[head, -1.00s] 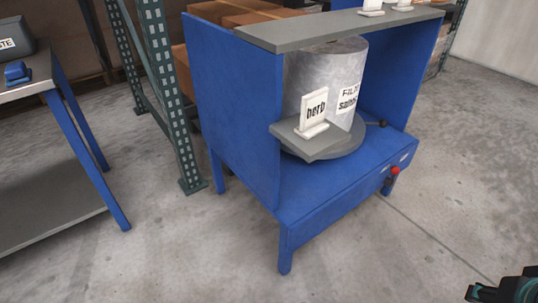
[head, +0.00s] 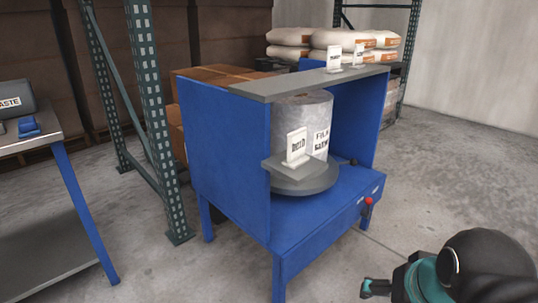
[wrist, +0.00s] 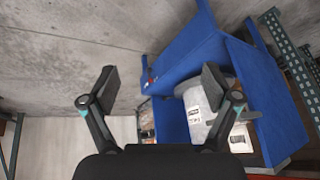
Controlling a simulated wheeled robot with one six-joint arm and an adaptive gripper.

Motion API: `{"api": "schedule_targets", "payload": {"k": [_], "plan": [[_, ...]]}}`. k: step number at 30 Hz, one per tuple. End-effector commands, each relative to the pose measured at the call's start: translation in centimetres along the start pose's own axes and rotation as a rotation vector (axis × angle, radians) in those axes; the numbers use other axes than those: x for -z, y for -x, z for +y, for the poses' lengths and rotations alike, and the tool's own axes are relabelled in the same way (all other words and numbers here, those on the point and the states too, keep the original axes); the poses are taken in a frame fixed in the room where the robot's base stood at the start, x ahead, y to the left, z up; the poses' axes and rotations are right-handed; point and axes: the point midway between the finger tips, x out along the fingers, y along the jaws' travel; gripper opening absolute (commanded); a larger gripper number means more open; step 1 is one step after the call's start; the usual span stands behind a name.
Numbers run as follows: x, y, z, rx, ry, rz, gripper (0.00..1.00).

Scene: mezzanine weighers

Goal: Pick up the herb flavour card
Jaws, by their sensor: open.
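The herb card (head: 296,145) is a small white upright card on a pale foot. It stands on the small grey ledge (head: 300,171) at the front left of the blue weigher booth (head: 228,160). Its print is hard to read now, but read "herb" a second ago. My gripper (wrist: 162,84) is open and empty in the wrist view, its two black fingers wide apart. The booth shows beyond its right finger, well apart from it. In the head view my arm is at the lower right, away from the card.
Two more white cards stand on the top shelf (head: 310,82). A green rack post (head: 155,120) and a workbench (head: 35,140) are at left. Floor at right is open.

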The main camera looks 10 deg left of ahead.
Motion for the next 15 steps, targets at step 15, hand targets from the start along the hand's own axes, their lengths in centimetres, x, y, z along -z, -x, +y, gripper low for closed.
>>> {"api": "schedule_targets", "payload": {"k": [15], "plan": [[20.9, 0.1, -10.9, 0.493, -1.474, -0.406, 1.00]]}}
